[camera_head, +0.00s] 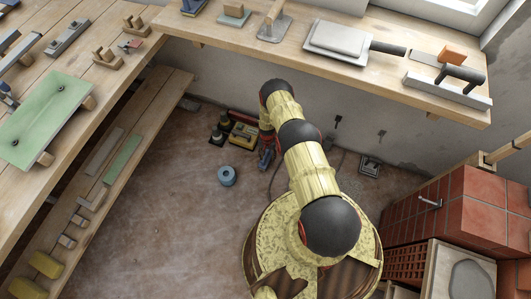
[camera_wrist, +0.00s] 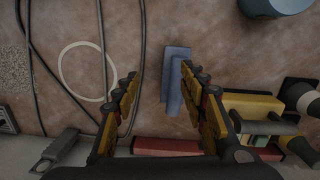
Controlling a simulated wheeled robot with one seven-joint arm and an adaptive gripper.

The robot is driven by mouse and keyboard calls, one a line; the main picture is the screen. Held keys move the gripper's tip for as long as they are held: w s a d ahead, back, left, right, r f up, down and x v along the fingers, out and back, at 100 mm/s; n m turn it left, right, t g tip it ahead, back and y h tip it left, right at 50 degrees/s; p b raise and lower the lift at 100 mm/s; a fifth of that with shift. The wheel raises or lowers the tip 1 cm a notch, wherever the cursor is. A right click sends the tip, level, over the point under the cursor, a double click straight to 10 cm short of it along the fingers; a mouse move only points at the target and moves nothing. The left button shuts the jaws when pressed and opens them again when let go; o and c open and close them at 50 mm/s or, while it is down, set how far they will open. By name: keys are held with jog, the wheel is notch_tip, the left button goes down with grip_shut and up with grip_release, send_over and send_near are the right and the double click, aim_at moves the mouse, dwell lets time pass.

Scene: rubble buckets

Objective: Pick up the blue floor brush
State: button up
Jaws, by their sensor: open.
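The blue floor brush (camera_wrist: 173,88) lies on the brown floor in the wrist view, a flat blue block with a stepped edge. It also shows in the head view as a small blue shape (camera_head: 265,159) just below my arm's end. My gripper (camera_wrist: 160,72) is open and empty, its two yellow and black fingers pointing at the floor. The brush is between the fingers but nearer the right one, which overlaps its right edge. I cannot tell how high the fingertips are above it.
A blue round tub or roll (camera_head: 227,176) stands on the floor nearby. A yellow and black item (camera_head: 243,134) and dark bottles (camera_head: 217,135) stand close by the wall. Cables (camera_wrist: 92,60) lie left of the brush. Workbenches (camera_head: 185,25) line the back and left; open floor lies left.

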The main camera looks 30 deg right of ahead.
aim_at(266, 154)
jog(key=shift+m+t, duration=0.4)
jog(key=shift+t, duration=0.1)
jog(key=w, duration=0.2)
jog(key=w+d, duration=0.1)
jog(key=w, duration=0.1)
jog(key=shift+d+f, duration=0.15)
jog(key=shift+d, duration=0.05)
jog(key=shift+w, duration=0.1)
jog(key=shift+m, duration=0.3)
jog(key=f+b, duration=0.2)
jog(key=f, duration=0.1)
jog(key=f+b, duration=0.2)
jog(key=f, duration=0.2)
jog(key=shift+a+f, duration=0.2)
jog(key=shift+f, duration=0.05)
jog(key=shift+c, duration=1.3)
jog(key=c, duration=0.8)
grip_shut()
